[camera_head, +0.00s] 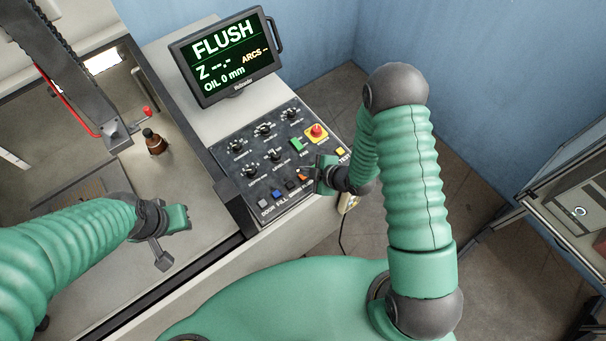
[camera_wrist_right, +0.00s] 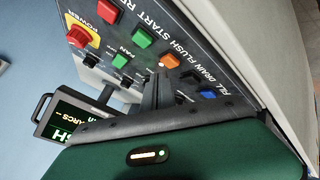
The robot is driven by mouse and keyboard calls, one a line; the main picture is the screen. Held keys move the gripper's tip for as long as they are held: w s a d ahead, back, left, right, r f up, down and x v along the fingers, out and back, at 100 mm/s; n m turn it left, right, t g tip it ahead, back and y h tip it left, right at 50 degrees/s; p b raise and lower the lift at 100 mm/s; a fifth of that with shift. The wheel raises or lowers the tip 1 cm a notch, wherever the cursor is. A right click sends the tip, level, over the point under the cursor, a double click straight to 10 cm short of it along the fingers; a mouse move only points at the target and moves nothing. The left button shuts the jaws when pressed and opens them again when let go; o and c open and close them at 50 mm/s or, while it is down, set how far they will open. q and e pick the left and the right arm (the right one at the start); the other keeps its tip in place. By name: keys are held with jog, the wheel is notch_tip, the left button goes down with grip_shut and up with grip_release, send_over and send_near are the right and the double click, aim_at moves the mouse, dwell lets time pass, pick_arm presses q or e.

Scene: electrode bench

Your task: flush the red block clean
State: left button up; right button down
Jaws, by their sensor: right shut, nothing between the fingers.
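My right gripper (camera_head: 318,180) is shut and empty at the right end of the control panel's front button row. In the right wrist view its fingertips (camera_wrist_right: 161,68) are at the edge of the orange button (camera_wrist_right: 172,60), beside the word FLUSH; I cannot tell whether they touch. The orange button (camera_head: 303,178) also shows in the head view. The screen (camera_head: 228,55) reads FLUSH, Z --.-, OIL 0 mm and ARCS --. My left gripper (camera_head: 182,217) is over the tank's near right side; its jaws are unclear. I cannot make out a red block for certain.
The panel (camera_head: 262,150) has several knobs and a red stop button (camera_head: 316,132) on yellow. A green button (camera_wrist_right: 145,36) is close beside the orange one. A blue wall (camera_head: 480,90) stands behind.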

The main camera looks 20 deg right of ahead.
dwell(0.6)
jog(key=shift+f+b, duration=0.35)
jog(key=shift+b, duration=0.05)
jog(key=shift+f+b, duration=0.45)
dwell(0.5)
jog(key=shift+r+p, duration=0.65)
jog(key=shift+r, duration=0.2)
notch_tip(320, 180, up, 5)
jog(key=p, duration=0.4)
jog(key=shift+r, duration=0.1)
dwell(0.4)
